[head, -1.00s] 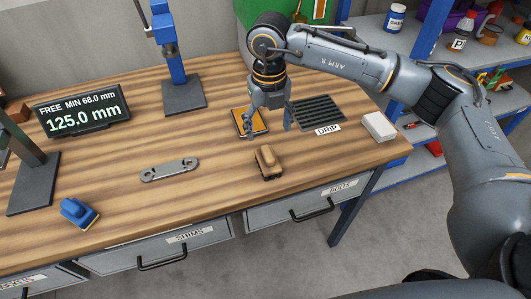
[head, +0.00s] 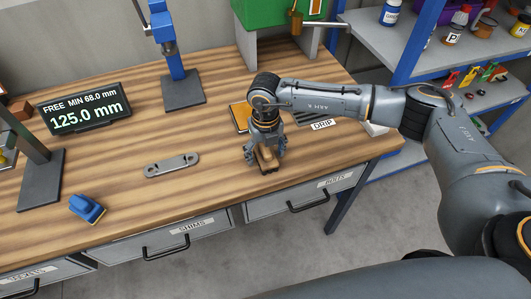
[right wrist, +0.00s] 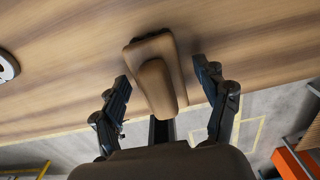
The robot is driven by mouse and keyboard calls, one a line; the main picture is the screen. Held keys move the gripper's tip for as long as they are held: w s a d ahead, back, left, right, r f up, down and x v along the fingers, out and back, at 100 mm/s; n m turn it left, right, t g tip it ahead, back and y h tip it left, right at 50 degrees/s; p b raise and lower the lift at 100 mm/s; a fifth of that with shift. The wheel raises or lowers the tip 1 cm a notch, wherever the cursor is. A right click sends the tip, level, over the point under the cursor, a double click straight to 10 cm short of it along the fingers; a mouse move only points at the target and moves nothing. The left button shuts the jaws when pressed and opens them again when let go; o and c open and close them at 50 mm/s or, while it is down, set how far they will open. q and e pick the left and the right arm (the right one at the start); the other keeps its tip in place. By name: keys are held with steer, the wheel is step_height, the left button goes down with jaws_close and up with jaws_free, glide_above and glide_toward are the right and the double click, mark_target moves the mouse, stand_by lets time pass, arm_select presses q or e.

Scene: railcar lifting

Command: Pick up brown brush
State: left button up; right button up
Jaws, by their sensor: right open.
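The brown brush (head: 267,159) lies on the wooden workbench near its front edge, partly hidden by my right gripper in the head view. My right gripper (head: 264,158) is low over it, fingers pointing down. In the right wrist view the brush (right wrist: 154,75) lies ahead, its rounded handle in the gap between the two open fingers of the right gripper (right wrist: 168,100). A gap shows on both sides, so the fingers do not touch the brush. My left gripper is not in view.
An orange pad (head: 240,116) and the dark DRIP tray (head: 307,117) lie close behind my right gripper. A display (head: 85,109) stands back left.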

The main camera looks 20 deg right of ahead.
mark_target(265, 148)
steer(key=c, duration=1.3)
steer(key=shift+r+b, duration=0.45)
step_height(265, 148, up, 2)
steer(key=shift+s+r+b, duration=0.1)
steer(key=shift+r+b, duration=0.1)
steer(key=shift+b, duration=0.6)
arm_select(q)
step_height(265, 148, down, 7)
steer(key=b, duration=0.4)
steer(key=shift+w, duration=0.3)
arm_select(e)
steer(key=s+a+r, duration=0.1)
steer(key=s+r, duration=0.2)
steer(key=s, duration=0.1)
steer(key=s+a+r, duration=0.1)
steer(key=s+r, duration=0.2)
steer(key=s, duration=0.2)
steer(key=s+a+r, duration=0.1)
steer(key=s+r, duration=0.2)
steer(key=s, duration=0.1)
steer(key=shift+s+r, duration=0.25)
steer(key=shift+r, duration=0.15)
